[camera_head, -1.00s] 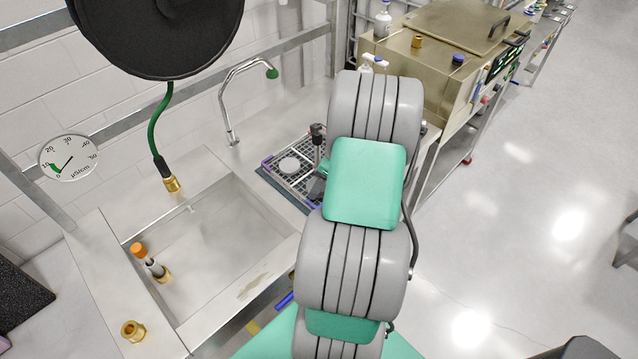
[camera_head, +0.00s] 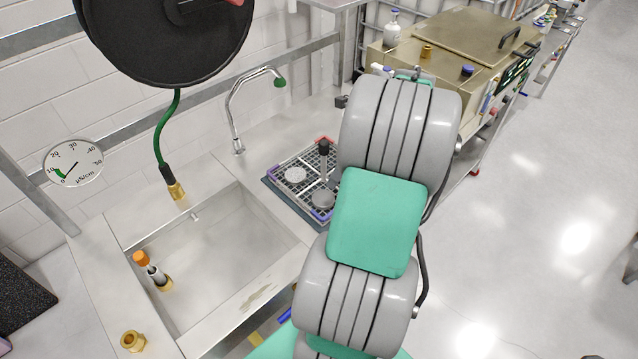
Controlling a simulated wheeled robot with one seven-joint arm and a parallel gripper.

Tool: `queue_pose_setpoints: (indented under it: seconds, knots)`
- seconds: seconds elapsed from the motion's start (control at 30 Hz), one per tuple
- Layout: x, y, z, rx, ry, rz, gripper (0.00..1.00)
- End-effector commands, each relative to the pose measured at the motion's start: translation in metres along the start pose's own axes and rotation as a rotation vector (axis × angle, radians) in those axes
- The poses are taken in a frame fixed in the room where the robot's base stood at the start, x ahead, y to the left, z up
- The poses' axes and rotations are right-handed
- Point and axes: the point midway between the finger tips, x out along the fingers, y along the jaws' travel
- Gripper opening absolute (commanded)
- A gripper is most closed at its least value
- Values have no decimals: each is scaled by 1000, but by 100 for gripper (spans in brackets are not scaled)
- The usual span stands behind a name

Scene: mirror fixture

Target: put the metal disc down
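A grey metal disc (camera_head: 322,199) lies on the gridded rack (camera_head: 275,192) beside the sink, towards its front right and close to the arm. A paler round disc (camera_head: 295,175) lies on the same rack to its left. My gripper is mostly hidden behind my arm. A small dark part (camera_head: 341,101) at the arm's left edge may belong to it, apart from both discs. Its fingers cannot be made out.
The sink (camera_head: 205,245) lies left of the rack, with a curved tap (camera_head: 236,105) behind it. A brass fitting (camera_head: 133,341) and an orange-capped probe (camera_head: 141,258) are at its left. A metal bath (camera_head: 450,60) stands behind my arm.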

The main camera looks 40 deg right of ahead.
Motion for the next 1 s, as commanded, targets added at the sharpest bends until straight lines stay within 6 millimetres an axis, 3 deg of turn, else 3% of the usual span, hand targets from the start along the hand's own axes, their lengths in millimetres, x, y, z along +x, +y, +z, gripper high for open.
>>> queue_pose_setpoints:
  seconds: [0.13, 0.23, 0.3, 0.4, 0.5, 0.6, 0.7, 0.77, 1.0]
  knots:
    - [-2, 13, 19, -128, 14, -7, 82]
    - [-6, 50, 61, -478, 52, -24, 82]
    - [-7, 92, 93, -834, 90, -35, 82]
    - [-10, 158, 123, -1385, 149, -50, 82]
    - [-10, 220, 133, -1922, 210, -57, 82]
    - [-10, 264, 128, -2364, 268, -60, 82]
    - [-8, 288, 121, -2649, 310, -58, 82]
    - [-8, 294, 118, -2738, 326, -57, 82]
    - [-6, 298, 117, -2783, 333, -51, 82]
